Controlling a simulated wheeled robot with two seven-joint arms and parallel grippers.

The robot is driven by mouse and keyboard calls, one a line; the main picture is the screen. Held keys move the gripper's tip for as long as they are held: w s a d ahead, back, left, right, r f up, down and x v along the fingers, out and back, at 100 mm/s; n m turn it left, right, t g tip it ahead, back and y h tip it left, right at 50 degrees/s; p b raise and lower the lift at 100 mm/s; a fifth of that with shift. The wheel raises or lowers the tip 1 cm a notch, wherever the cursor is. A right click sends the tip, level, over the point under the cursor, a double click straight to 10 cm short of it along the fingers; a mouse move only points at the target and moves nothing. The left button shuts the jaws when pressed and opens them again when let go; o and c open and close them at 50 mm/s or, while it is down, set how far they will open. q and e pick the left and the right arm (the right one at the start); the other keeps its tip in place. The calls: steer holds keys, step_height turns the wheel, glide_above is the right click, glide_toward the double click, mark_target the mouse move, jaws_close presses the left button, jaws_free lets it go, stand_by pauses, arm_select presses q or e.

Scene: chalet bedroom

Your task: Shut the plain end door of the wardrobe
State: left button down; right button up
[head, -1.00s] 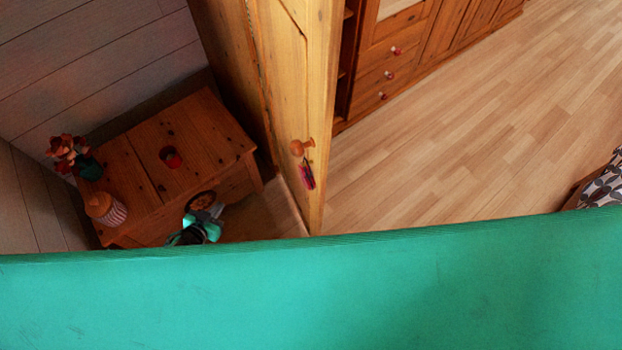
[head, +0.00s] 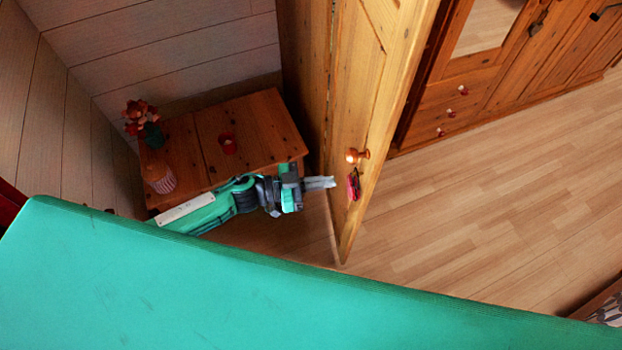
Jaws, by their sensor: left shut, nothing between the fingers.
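The wooden wardrobe door (head: 372,110) stands open in the head view, jutting toward me from the wardrobe (head: 440,100). It has a round wooden knob (head: 357,156) with a small red and dark tag (head: 353,184) hanging below it. My left gripper (head: 332,182) is shut and empty. Its fingertips are at the door's left face, a little left of the tag; I cannot tell whether they touch the door. My right gripper is not in view.
A low wooden cabinet (head: 262,130) stands left of the door, close behind my left arm. It bears a red cup (head: 228,144), a striped jar (head: 160,178) and a flower vase (head: 153,136). The wooden floor (head: 490,210) right of the door is clear.

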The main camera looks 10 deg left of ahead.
mark_target(370, 176)
arm_select(q)
steer(key=p+x, duration=0.2)
steer(key=x, duration=0.5)
steer(key=shift+r, duration=0.1)
steer(key=shift+w+d+p, duration=0.25)
steer(key=shift+d+p, duration=0.1)
steer(key=shift+d, duration=0.25)
steer(key=shift+d, duration=0.1)
